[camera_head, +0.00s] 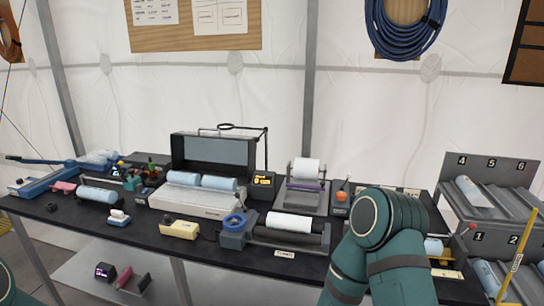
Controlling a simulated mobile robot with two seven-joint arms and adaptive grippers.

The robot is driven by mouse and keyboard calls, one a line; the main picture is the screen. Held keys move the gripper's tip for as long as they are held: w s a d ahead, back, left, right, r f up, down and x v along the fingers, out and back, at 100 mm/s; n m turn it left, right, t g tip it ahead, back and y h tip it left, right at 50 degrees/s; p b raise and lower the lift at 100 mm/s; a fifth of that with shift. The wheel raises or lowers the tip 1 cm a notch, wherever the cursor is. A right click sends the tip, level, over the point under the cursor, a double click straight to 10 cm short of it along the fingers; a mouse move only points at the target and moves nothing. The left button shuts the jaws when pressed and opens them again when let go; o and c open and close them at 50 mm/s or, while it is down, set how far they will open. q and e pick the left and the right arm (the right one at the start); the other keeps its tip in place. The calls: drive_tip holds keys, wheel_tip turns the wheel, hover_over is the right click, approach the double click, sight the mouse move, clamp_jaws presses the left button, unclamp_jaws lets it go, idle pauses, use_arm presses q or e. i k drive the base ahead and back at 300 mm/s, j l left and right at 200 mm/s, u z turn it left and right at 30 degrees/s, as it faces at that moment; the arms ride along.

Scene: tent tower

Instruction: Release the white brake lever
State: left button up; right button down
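I cannot pick out the white brake lever with certainty. A small upright stick with a pale tip (348,178) stands by a grey box with an orange knob (341,198), right of a roll stand (304,186) holding a white roll. In front is a roller unit (290,222) with a white roll and a blue ring at its left end. My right arm covers the table's right part and hides what is behind it. Only a sliver of my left arm shows at the lower left corner. Neither gripper is in view.
The dark table (150,236) is crowded: an open case with pale blue rolls (202,182), a yellowish box (180,229), a blue lever press (45,178). A numbered grey rack (490,199) stands at right, with a yellow post (516,256) before it. A shelf (150,281) lies below.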

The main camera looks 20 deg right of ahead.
sight(349, 175)
drive_tip(key=l+u, duration=0.25)
drive_tip(key=l, duration=0.25)
drive_tip(key=k+l+u, duration=0.1)
drive_tip(key=l+u, duration=0.15)
drive_tip(key=l, duration=0.2)
drive_tip(key=k+l+u, duration=0.25)
drive_tip(key=l, duration=0.2)
drive_tip(key=i, duration=0.1)
